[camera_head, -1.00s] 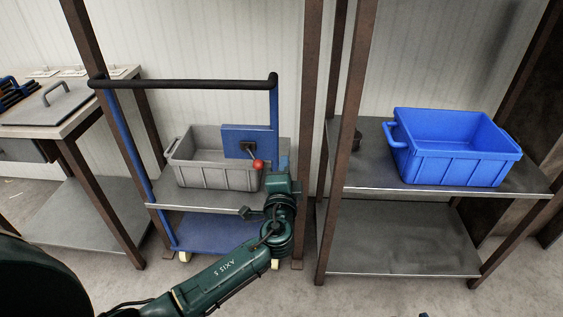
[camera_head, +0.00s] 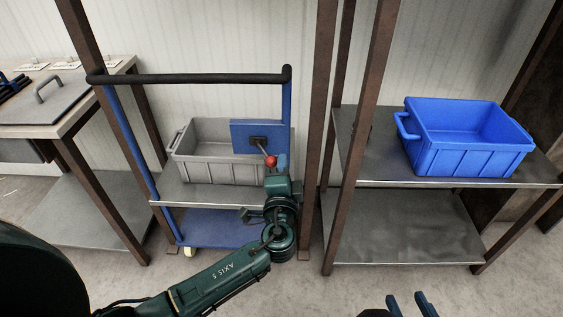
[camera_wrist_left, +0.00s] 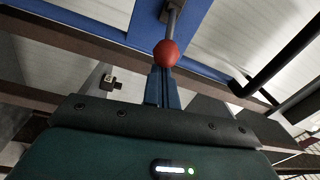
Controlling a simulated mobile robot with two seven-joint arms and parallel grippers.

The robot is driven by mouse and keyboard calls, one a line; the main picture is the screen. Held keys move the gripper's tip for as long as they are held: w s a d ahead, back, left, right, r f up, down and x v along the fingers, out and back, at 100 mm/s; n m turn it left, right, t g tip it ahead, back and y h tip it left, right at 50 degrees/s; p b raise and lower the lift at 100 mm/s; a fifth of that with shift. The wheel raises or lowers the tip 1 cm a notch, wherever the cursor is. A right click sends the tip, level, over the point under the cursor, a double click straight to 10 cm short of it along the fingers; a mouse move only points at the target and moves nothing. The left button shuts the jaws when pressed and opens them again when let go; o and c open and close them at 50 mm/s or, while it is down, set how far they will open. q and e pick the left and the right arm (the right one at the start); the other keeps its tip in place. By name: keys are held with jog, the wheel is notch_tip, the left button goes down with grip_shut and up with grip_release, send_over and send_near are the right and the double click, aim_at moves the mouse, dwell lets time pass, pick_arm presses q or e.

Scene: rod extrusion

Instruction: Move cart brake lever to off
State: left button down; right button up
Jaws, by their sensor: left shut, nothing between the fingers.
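The brake lever (camera_head: 264,150) is a metal rod with a red ball knob (camera_head: 271,161), on a blue plate (camera_head: 240,137) at the right side of the cart (camera_head: 125,145). It slants down to the right. My left gripper (camera_head: 282,160) is shut and empty, just right of the knob in the head view. In the left wrist view its blue fingers (camera_wrist_left: 161,75) are together right by the knob (camera_wrist_left: 166,53); I cannot tell whether they touch it. My right gripper (camera_head: 409,301) shows at the bottom edge, its two blue fingers apart and empty.
A grey bin (camera_head: 215,170) sits on the cart's shelf. Brown rack posts (camera_head: 318,150) stand close to the right of the cart. A blue bin (camera_head: 465,155) sits on the rack shelf (camera_head: 370,160) at right. A workbench (camera_head: 60,110) stands at left.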

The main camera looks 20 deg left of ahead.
aim_at(268, 165)
dwell(0.4)
pick_arm(q)
jog(key=shift+s+a+m+h, duration=0.3)
jog(key=shift+m+h, duration=0.1)
jog(key=shift+h, duration=0.2)
pick_arm(e)
jog(key=shift+f, duration=0.15)
